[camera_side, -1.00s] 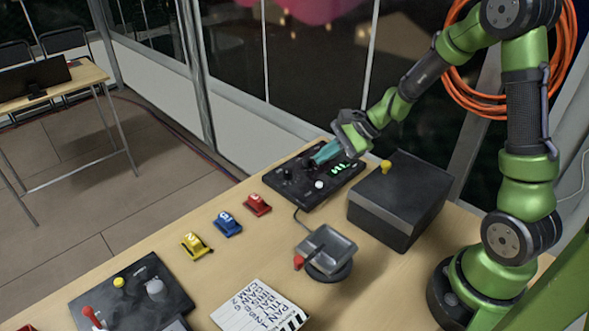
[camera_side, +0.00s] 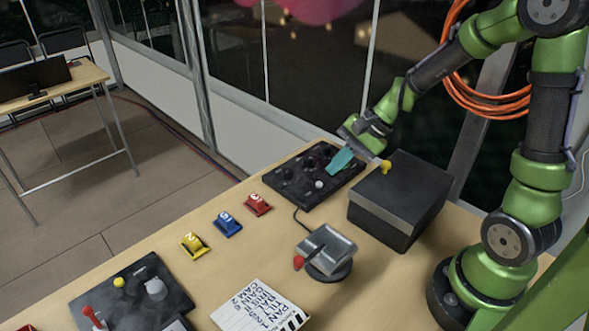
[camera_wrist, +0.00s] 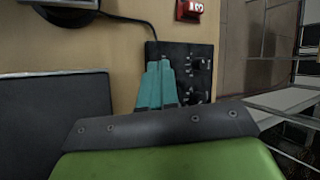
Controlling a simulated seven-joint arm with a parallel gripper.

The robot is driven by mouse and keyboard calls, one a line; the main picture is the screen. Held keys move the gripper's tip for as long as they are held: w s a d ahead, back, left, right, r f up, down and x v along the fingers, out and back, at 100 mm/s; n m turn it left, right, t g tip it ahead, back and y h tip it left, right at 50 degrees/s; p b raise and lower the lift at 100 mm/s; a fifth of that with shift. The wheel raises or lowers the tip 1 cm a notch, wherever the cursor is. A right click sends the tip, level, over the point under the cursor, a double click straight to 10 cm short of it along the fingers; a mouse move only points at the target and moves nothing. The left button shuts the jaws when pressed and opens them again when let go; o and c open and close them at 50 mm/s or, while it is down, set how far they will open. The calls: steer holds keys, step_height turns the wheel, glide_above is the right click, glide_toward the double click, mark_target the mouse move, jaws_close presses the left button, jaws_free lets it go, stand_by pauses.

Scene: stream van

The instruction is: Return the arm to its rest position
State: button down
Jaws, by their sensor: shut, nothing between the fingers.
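My gripper (camera_side: 341,162) has teal fingers, closed together with nothing between them. It hangs over the right part of the black control panel (camera_side: 290,186) at the far edge of the table, pointing down and left. The panel carries dark knobs and a white button (camera_side: 319,184). In the wrist view the fingertips (camera_wrist: 159,65) overlap the panel (camera_wrist: 203,85), and I cannot tell how high they are above it. My arm reaches in from the right, bent at the elbow. No rest position is marked in view.
A black box (camera_side: 400,195) with a yellow button (camera_side: 386,166) stands close right of the gripper. Red (camera_side: 258,204), blue (camera_side: 228,223) and yellow (camera_side: 195,245) switches, a silver device on a round base (camera_side: 328,247), a clapperboard (camera_side: 258,309) and another control panel (camera_side: 128,293) occupy the table.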

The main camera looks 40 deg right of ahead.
steer(key=s+a+r+n+t+h, duration=0.2)
steer(key=s+a+r+n+h, duration=0.1)
steer(key=s+r+n, duration=0.7)
step_height(320, 180, up, 3)
steer(key=shift+s+a+r+n+t+h, duration=0.2)
steer(key=shift+s+a+n+t+h, duration=0.15)
steer(key=shift+s+a, duration=0.75)
steer(key=shift+s+d, duration=0.15)
steer(key=shift+d, duration=0.05)
